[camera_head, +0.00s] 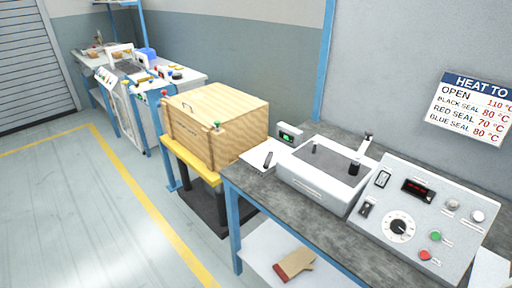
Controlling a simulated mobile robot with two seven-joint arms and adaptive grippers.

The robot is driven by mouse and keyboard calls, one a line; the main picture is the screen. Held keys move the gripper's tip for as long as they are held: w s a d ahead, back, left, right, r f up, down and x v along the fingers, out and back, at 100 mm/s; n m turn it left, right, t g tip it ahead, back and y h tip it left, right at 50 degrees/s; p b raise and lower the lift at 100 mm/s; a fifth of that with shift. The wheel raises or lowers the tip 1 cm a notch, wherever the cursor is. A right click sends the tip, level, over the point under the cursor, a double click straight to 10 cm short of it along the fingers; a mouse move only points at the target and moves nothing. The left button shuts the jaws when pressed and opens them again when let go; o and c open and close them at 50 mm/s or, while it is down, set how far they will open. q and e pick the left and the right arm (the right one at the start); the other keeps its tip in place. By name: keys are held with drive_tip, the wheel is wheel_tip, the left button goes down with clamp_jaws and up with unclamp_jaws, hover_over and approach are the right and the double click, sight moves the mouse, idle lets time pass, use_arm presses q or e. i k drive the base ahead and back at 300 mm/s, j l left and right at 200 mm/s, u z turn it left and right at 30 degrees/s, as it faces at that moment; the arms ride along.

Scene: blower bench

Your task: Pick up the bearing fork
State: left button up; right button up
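Nothing in view can be clearly told to be the bearing fork. A small dark, narrow item (268,160) lies on a white sheet at the left end of the grey-topped bench; it is too small to identify. A grey metal box (312,187) with a dark top stands on that bench, with a post and black-based upright parts on it; its inside is hidden. Neither my left nor my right gripper is in view.
A control panel (399,227) with a dial and buttons sits right of the metal box. A wooden crate (190,136) stands on a yellow-edged stand. A tan, red-cuffed glove-like item (295,263) lies on the lower shelf. Floor (80,220) at left is clear.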

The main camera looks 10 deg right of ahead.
sight(270, 156)
drive_tip(key=i+j, duration=0.8)
drive_tip(key=i+j+z, duration=0.1)
drive_tip(key=z, duration=0.3)
drive_tip(key=i+j+z, duration=0.1)
drive_tip(key=z, duration=0.3)
drive_tip(key=j+z, duration=0.15)
drive_tip(key=z, duration=0.25)
drive_tip(key=i, duration=0.05)
